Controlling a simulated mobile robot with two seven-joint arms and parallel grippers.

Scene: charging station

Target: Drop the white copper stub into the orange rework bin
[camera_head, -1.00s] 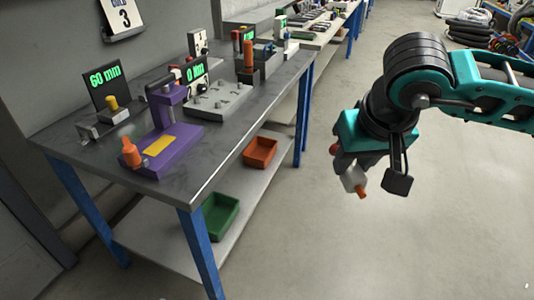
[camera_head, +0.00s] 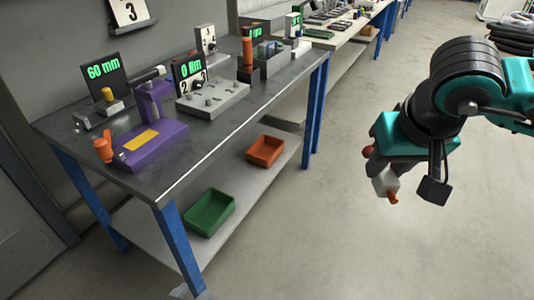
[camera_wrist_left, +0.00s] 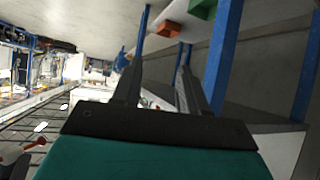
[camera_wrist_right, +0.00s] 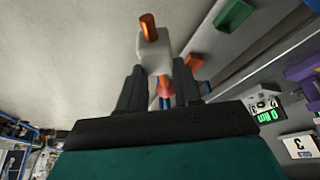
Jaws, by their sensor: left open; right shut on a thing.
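The white copper stub (camera_head: 383,186) is a small white block with a copper-orange rod end. It also shows in the right wrist view (camera_wrist_right: 154,50), with a reddish end between the fingers. My right gripper (camera_wrist_right: 155,80) is shut on it and holds it in the air over the floor, to the right of the bench in the head view. The orange rework bin (camera_head: 265,151) sits on the bench's lower shelf, apart from the stub.
A green bin (camera_head: 209,212) stands on the same lower shelf (camera_head: 160,222), nearer than the orange one. The bench top (camera_head: 190,145) above carries a purple press (camera_head: 152,140) and several fixtures. Blue legs (camera_head: 183,250) frame the shelf.

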